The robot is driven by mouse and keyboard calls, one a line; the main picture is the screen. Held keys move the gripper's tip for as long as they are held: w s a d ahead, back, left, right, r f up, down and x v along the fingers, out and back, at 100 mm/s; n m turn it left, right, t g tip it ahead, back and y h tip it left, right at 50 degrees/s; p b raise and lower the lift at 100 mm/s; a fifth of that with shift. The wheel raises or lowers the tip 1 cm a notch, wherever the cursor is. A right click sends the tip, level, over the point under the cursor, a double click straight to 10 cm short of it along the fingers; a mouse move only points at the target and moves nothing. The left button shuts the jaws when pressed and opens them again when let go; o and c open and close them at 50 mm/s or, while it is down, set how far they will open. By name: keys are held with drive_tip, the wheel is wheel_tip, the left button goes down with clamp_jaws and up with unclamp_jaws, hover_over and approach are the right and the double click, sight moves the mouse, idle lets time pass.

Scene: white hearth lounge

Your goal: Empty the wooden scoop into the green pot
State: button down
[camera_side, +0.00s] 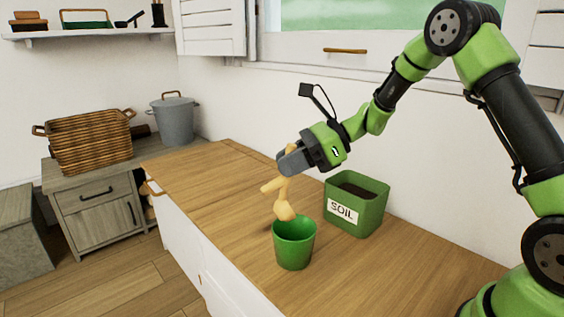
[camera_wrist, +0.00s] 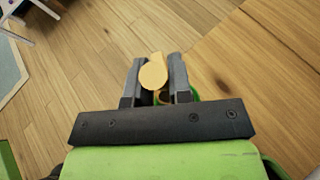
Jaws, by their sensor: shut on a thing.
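My gripper (camera_side: 292,160) is shut on the pale wooden scoop (camera_side: 284,205) and holds it over the green pot (camera_side: 294,246). The scoop is tilted steeply, with its lower end at the pot's back rim; I cannot tell whether it touches. In the wrist view the scoop (camera_wrist: 153,72) shows between the two grey fingers (camera_wrist: 155,75). Part of the green pot (camera_wrist: 193,95) shows behind the fingers there. The pot stands upright on the wooden counter (camera_side: 215,190).
A green box labelled SOIL (camera_side: 357,204), with dark soil in it, stands right of and behind the pot. The counter left of the pot is clear, and its front edge is close. A wicker basket (camera_side: 90,140) and a grey lidded pot (camera_side: 174,118) stand far left.

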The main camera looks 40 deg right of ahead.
drive_tip(key=s+d+f+m+t+y, duration=0.1)
drive_tip(key=s+d+t+y, duration=0.1)
drive_tip(key=d+y, duration=0.3)
drive_tip(key=shift+s+d+t, duration=0.2)
drive_tip(key=shift+d+t, duration=0.1)
drive_tip(key=shift+t, duration=0.2)
idle(0.4)
drive_tip(key=shift+f, duration=0.1)
idle(1.5)
